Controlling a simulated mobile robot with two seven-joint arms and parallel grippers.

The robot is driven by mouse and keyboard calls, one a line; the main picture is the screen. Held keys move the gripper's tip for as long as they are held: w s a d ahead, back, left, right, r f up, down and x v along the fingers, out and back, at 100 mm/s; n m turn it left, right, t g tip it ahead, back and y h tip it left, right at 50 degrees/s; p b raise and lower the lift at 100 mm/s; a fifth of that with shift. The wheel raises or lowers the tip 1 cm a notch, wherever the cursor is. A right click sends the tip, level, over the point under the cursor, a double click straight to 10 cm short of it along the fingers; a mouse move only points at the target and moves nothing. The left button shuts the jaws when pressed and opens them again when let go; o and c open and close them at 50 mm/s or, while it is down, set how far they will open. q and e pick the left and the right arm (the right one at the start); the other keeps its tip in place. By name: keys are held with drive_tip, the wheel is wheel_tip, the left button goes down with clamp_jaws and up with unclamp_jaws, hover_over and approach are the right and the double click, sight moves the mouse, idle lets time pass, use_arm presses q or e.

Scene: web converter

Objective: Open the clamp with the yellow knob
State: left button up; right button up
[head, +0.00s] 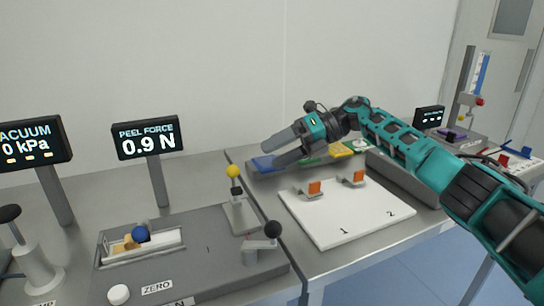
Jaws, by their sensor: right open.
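The clamp's yellow knob (233,171) sits on top of an upright dark lever. The lever rises from a grey clamp base (240,216) at the back right of the grey peel-test plate. My right gripper (268,153) is open and empty. Its two grey fingers point left, with a gap between them. In the picture they are above and to the right of the yellow knob, apart from it; the depth between them is hard to judge. My left gripper is not in view.
A black-knobbed lever (272,229) stands in front of the clamp. A blue knob (141,233) is at the plate's left. The peel force display (148,138) stands behind. A white board (345,215) with orange-tabbed clips lies right, with coloured trays behind it.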

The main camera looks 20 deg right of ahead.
sight(234, 184)
drive_tip(key=shift+c, duration=0.4)
